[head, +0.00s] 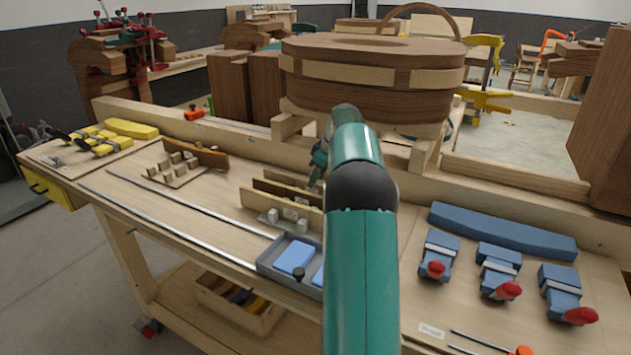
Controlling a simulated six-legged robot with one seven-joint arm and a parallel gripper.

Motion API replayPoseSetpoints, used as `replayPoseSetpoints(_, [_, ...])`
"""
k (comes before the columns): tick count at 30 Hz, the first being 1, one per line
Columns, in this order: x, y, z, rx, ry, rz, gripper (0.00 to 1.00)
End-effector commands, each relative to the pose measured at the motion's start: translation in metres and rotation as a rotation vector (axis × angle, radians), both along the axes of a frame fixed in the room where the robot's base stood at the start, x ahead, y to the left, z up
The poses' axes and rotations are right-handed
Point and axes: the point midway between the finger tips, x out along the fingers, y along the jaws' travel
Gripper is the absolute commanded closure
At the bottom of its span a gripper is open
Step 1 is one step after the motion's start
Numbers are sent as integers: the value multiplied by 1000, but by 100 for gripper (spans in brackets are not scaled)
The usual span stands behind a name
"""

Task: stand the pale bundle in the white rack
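A rack with whitish blocks (302,226) stands on the bench left of my arm. Pale strips (262,206), perhaps the pale bundle, stand on edge at its back, with a dark brown strip (275,189) among or behind them. I cannot tell whether the pale strips are seated in the rack or only behind it. My gripper (316,176) is mostly hidden behind my teal arm. Its visible part is just above the right end of the strips. Its fingers and any hold on a strip are not clear.
A second rack with tan blocks (176,170) holds a brown strip (197,153). A grey tray (266,268) with blue pieces lies in front. Blue clamps (500,268) lie at right, yellow clamps (100,140) at left. A large wooden basket-like form (375,98) stands behind.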

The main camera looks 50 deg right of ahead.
Motion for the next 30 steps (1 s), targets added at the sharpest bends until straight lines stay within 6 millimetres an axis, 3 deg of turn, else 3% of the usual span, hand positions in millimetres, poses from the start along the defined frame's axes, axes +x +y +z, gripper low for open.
replayPoseSetpoints(9, [-26, -8, 67, -4, -4, -2, 60])
replayPoseSetpoints(15, [-38, -12, 97, -2, -3, -2, 60])
replayPoseSetpoints(21, [-43, -12, 108, -1, -1, 0, 60])
replayPoseSetpoints(30, [-43, -12, 108, -1, -1, 0, 60])
